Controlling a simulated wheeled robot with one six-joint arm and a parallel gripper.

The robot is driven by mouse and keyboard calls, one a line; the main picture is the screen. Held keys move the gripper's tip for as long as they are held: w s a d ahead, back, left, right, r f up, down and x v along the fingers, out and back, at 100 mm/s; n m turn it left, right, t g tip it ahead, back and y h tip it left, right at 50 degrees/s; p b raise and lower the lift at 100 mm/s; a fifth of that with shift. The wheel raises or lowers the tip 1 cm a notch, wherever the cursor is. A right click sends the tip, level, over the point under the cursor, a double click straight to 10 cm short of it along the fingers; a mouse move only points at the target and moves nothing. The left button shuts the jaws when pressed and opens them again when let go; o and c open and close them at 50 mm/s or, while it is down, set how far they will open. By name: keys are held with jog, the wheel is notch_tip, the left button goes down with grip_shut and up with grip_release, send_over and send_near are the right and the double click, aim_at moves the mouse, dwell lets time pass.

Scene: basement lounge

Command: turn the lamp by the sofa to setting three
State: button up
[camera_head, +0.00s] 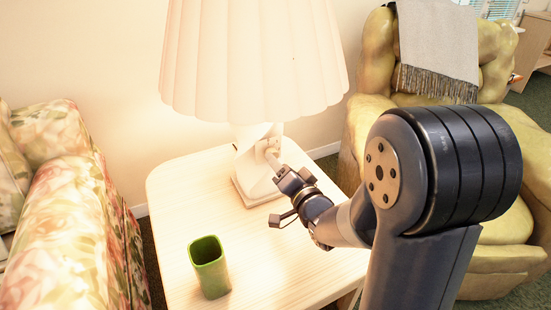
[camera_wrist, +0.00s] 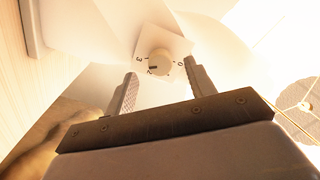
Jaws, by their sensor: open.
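The lamp (camera_head: 252,60) has a pleated cream shade and a white twisted base (camera_head: 248,172), and it is lit. It stands on a pale wood side table (camera_head: 170,200) beside the floral sofa (camera_head: 65,235). In the wrist view its round cream knob (camera_wrist: 160,61) sits on a square plate with the numbers 3, 2 and 0 readable. A dark mark on the knob points to the lower left, about at the 2. My gripper (camera_wrist: 160,68) is open, its fingertips on either side of the knob in that view; contact cannot be told. In the head view my gripper (camera_head: 275,163) reaches the lamp's base.
A yellow armchair (camera_head: 375,130) with a grey throw (camera_head: 438,45) stands to the right. The wall is close behind the lamp, and the shade overhangs my gripper.

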jog(key=v, duration=0.7)
jog(key=shift+p, duration=0.4)
jog(key=b+x, duration=0.1)
jog(key=x, duration=0.9)
jog(key=shift+w+b, duration=0.25)
jog(key=shift+b, duration=0.05)
